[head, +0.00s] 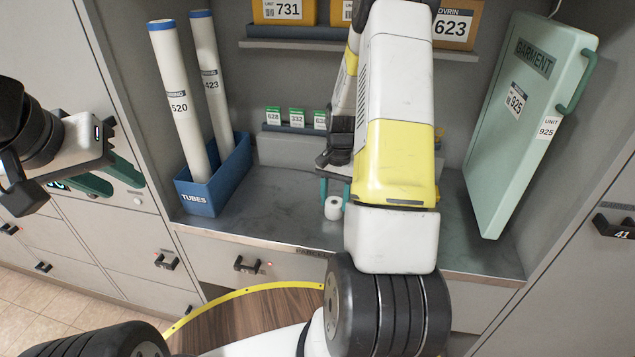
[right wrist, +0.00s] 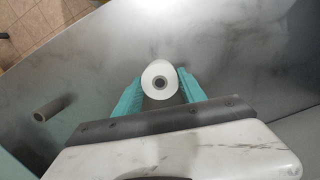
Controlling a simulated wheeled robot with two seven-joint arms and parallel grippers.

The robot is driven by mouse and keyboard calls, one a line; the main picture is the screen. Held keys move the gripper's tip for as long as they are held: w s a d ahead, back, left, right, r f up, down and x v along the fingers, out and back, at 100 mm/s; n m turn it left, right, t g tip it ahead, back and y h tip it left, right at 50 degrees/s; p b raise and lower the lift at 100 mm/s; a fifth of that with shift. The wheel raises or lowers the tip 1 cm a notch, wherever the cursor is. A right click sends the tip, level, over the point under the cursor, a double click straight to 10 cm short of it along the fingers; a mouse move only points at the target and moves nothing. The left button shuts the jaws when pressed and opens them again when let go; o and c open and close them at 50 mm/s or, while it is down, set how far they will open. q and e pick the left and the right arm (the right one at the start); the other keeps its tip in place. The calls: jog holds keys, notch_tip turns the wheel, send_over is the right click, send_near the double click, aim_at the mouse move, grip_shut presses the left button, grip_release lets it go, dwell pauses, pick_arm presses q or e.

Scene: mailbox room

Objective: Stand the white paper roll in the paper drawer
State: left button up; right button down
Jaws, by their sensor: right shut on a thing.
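The white paper roll (head: 333,208) is small and upright, low over the grey counter; I cannot tell whether it touches the counter. In the right wrist view the roll (right wrist: 160,78) shows its round end with a dark core hole, between two teal fingers. My right gripper (head: 335,192) is shut on it, partly hidden behind my arm. My left gripper (head: 122,184) is open and empty at the left, in front of the grey cabinet fronts.
A blue TUBES bin (head: 215,180) holding two tall white tubes stands left on the counter (head: 270,205). A green GARMENT case (head: 525,120) leans at the right. Boxes (head: 283,10) sit on the upper shelf. A drawer handle (head: 247,265) juts below the counter's front edge.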

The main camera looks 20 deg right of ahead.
jog(key=shift+f, duration=0.15)
jog(key=c, duration=0.7)
grip_release()
jog(key=shift+o, duration=0.2)
